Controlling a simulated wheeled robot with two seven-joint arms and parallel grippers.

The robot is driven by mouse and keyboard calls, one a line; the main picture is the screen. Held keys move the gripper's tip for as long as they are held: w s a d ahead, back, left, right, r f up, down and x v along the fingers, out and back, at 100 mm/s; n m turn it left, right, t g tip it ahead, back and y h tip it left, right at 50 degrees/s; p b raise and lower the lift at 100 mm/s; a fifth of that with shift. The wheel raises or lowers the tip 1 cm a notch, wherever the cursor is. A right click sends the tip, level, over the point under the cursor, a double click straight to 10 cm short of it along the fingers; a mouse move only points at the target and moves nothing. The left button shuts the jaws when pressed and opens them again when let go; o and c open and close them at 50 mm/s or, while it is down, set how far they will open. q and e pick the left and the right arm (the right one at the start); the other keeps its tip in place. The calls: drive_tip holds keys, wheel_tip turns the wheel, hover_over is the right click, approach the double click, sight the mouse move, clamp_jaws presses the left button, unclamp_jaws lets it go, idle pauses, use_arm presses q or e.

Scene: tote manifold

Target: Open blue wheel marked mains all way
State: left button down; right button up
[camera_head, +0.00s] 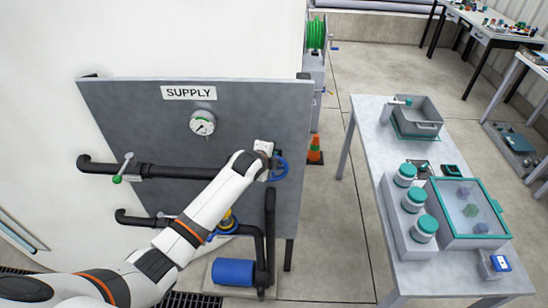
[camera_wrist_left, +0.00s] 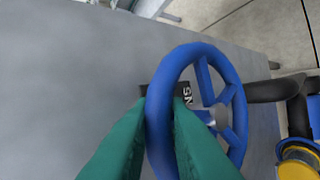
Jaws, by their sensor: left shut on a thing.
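The blue wheel (camera_head: 281,169) is at the right edge of the grey SUPPLY panel (camera_head: 130,130), on the dark pipework. In the left wrist view the blue wheel (camera_wrist_left: 233,92) shows large, with its spokes and grey hub. My left gripper (camera_head: 269,173) reaches it from the left. Its two teal fingers (camera_wrist_left: 160,115) are shut on the wheel's rim, one on each side. A dark label (camera_wrist_left: 184,91) behind the wheel shows only the letters "NS"; the rest is hidden by the rim and fingers. My right gripper is in neither view.
A pressure gauge (camera_head: 203,123) and a green-tipped lever (camera_head: 123,168) are on the panel. A yellow and blue fitting (camera_head: 228,220) and a blue cylinder (camera_head: 233,272) sit below. An orange cone (camera_head: 315,155) stands behind. A table (camera_head: 372,125) with a tote and jars is right; floor between is clear.

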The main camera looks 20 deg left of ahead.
use_arm(q)
drive_tip(key=shift+a, duration=0.2)
idle(0.4)
drive_tip(key=c, duration=1.4)
unclamp_jaws()
drive_tip(key=shift+s, duration=0.1)
drive_tip(key=b+v, duration=0.2)
drive_tip(key=v, duration=1)
drive_tip(key=shift+a+f, duration=0.15)
drive_tip(key=shift+f, duration=0.05)
